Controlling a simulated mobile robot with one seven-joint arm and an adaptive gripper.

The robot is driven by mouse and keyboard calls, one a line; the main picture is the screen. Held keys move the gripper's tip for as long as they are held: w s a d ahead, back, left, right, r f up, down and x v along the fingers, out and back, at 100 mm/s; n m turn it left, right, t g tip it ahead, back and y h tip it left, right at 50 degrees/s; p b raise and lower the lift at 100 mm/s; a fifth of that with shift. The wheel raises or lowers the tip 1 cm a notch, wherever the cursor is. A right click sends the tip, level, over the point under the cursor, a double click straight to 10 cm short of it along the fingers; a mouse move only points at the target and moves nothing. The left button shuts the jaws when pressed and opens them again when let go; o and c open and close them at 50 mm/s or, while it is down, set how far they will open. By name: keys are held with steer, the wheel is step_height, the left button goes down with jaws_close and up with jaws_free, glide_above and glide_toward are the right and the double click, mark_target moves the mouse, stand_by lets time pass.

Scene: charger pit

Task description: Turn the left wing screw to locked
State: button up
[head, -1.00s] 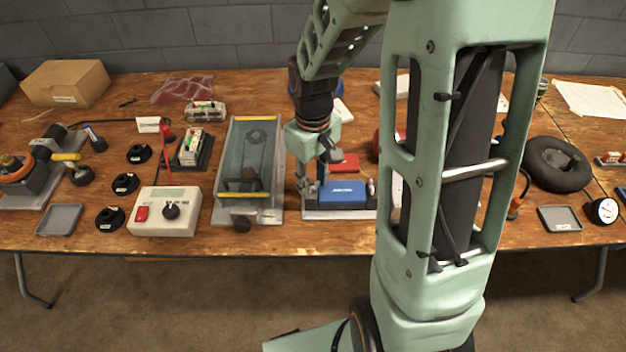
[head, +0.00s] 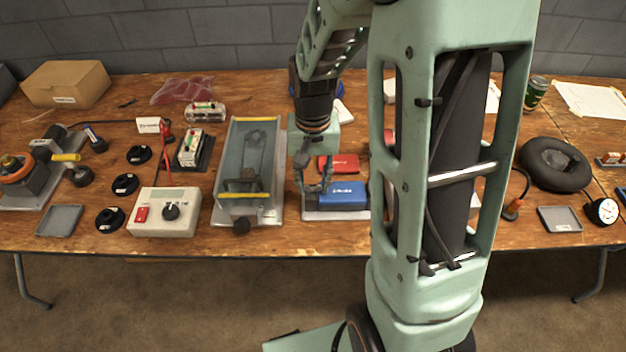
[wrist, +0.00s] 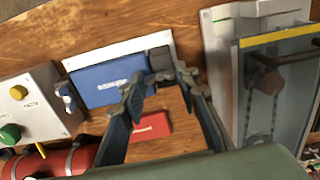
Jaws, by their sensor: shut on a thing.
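A blue box (head: 342,194) with white lettering sits on a pale base plate (head: 335,215); it also shows in the wrist view (wrist: 108,76). My gripper (head: 313,187) is at the box's left end, pointing down. In the wrist view my gripper (wrist: 160,78) has its fingertips at the end of the box beside the pulley unit. They are closed around the left wing screw (wrist: 160,60), which is dark and mostly hidden by them. I cannot read its turn position. The other wing screw (wrist: 65,97), grey, stands at the box's opposite end.
A red box (head: 338,164) lies just behind the blue one. A pulley unit with a clear cover (head: 232,190) stands close on the left. A control box (head: 163,212) is farther left. My arm hides the bench to the right.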

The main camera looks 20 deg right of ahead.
mark_target(313, 186)
stand_by(0.4)
steer(key=o, duration=1.1)
steer(key=shift+o, duration=0.2)
step_height(313, 186, up, 12)
